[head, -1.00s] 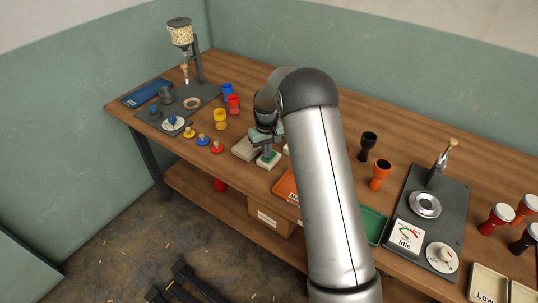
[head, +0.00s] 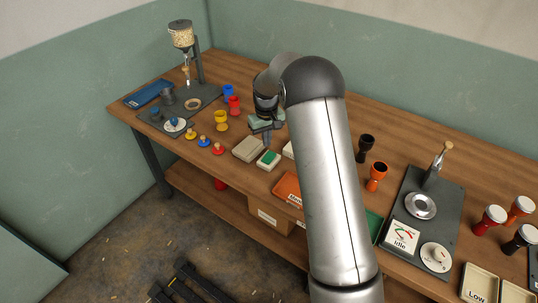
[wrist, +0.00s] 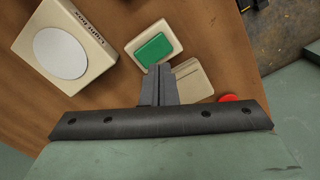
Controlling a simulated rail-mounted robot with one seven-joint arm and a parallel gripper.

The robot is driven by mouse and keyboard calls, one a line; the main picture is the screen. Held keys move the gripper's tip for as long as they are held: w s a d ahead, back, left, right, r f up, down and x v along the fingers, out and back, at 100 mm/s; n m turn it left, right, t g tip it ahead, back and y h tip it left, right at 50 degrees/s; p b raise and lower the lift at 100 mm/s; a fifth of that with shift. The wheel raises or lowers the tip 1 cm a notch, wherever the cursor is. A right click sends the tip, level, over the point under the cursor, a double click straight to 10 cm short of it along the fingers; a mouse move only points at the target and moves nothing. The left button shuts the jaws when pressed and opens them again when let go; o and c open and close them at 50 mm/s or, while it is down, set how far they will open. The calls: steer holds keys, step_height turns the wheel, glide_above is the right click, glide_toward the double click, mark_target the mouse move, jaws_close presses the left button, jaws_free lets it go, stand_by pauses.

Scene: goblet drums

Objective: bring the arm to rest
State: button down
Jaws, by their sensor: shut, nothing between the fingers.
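My gripper (head: 267,137) is above the middle of the wooden workbench (head: 340,128), with my arm reaching over from the front. In the wrist view my gripper (wrist: 157,82) has its fingers together and empty. A beige box with a green button (head: 268,159) stands just below and beside it in the head view. The same green-button box (wrist: 153,46) shows just beyond the fingertips in the wrist view, and the fingers look apart from it. A plain beige block (head: 249,148) sits to its left. My arm hides part of the bench.
Blue, red and yellow goblets (head: 221,120) and several knobbed discs (head: 204,141) stand to the left. Black and orange goblets (head: 376,175) stand right of my arm. An orange tray (head: 287,187) lies at the front. A dark plate with a dial (head: 436,257) is at right.

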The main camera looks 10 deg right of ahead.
stand_by(0.3)
steer(key=s+r+m, duration=0.1)
steer(key=s+r, duration=1.2)
steer(key=s, duration=0.3)
steer(key=s+m, duration=0.1)
steer(key=s, duration=2.2)
steer(key=shift+r+m+t, duration=0.2)
steer(key=shift+m+t, duration=0.2)
